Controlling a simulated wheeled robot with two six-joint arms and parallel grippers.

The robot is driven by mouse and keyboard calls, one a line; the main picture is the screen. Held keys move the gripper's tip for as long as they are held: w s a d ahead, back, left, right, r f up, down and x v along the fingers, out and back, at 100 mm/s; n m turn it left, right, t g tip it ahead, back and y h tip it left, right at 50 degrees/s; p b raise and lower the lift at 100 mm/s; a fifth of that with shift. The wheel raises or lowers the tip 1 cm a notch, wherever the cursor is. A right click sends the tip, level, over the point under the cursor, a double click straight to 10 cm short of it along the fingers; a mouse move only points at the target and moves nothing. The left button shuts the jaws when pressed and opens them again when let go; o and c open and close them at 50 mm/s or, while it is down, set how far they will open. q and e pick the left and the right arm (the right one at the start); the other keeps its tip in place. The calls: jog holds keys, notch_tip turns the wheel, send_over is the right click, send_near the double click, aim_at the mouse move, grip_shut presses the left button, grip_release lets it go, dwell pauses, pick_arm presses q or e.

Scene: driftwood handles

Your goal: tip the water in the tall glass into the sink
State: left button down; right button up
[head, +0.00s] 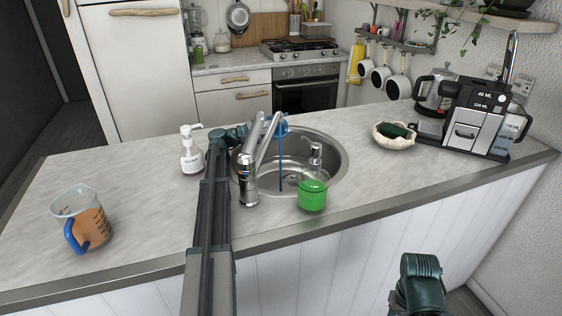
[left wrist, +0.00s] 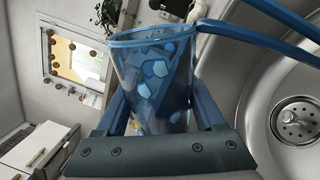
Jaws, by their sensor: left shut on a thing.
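The tall glass (left wrist: 150,75), clear with a blue tint and holding blue liquid, is between the fingers of my left gripper (left wrist: 165,115) in the left wrist view. The gripper is shut on it. In the head view the glass (head: 276,124) is tilted above the sink (head: 341,160), partly hidden by the faucet (head: 250,170). A thin blue stream of water (head: 281,165) falls from it into the basin. The stream also leaves the rim in the left wrist view, with the drain (left wrist: 298,121) at the right. My right gripper is out of view.
A white soap bottle (head: 191,152) stands left of the sink. A green soap dispenser (head: 313,190) stands at its front edge. A measuring jug (head: 82,222) is at the left, with a bowl (head: 393,135) and coffee machine (head: 476,118) at the right.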

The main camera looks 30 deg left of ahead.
pick_arm(q)
jog(key=shift+r+m+p, duration=0.45)
jog(key=shift+r+m, duration=0.1)
jog(key=shift+m, duration=0.45)
dwell(0.5)
jog(key=shift+s+d+f+m+g+b, duration=0.35)
jog(key=shift+s+d+m, duration=0.25)
jog(key=shift+m, duration=0.3)
dwell(0.5)
jog(key=shift+s+d+f+m+h+b, duration=0.1)
jog(key=shift+f+m+h+b, duration=0.1)
jog(key=shift+m, duration=0.3)
jog(key=shift+s+f+m+h+b, duration=0.1)
jog(key=shift+m+h, duration=0.1)
jog(key=shift+m, duration=0.3)
dwell(0.4)
jog(key=shift+r, duration=0.1)
